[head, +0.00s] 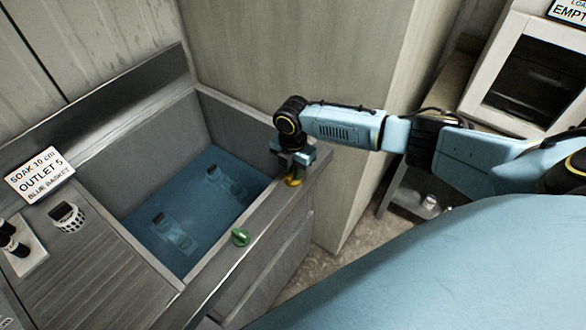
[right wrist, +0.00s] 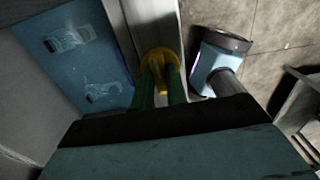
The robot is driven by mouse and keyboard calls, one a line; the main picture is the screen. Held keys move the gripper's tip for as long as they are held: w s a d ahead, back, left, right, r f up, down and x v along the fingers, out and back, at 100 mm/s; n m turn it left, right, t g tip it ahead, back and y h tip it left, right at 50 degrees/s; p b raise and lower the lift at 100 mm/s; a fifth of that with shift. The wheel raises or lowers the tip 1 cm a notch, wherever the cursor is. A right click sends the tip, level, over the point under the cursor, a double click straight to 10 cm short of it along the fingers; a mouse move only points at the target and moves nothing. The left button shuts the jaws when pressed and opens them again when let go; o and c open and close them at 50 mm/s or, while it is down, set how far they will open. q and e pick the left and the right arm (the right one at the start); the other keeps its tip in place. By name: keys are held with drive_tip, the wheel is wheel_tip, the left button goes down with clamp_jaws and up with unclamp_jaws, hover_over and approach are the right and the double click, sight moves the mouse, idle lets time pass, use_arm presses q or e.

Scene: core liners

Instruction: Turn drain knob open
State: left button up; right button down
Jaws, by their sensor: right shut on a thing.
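A yellow knob (head: 293,181) sits on the front rim of the water-filled sink, near its right corner. A green knob (head: 240,237) sits further left along the same rim. No label shows which knob is the drain knob. My right gripper (head: 293,171) points down and is shut on the yellow knob, partly hiding it. In the right wrist view the yellow knob (right wrist: 160,57) lies between the ends of two green fingers (right wrist: 161,84). My left gripper is not in view.
The sink (head: 118,205) holds blue water with several clear objects (head: 174,233) under it. A sign (head: 40,173) reads "SOAK 10 cm, OUTLET 5, BLUE BASKET". A wall corner is close behind my right arm.

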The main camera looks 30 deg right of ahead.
drive_tip(key=c, duration=1.4)
unclamp_jaws()
wheel_tip(320, 180, up, 14)
drive_tip(key=shift+f, duration=0.25)
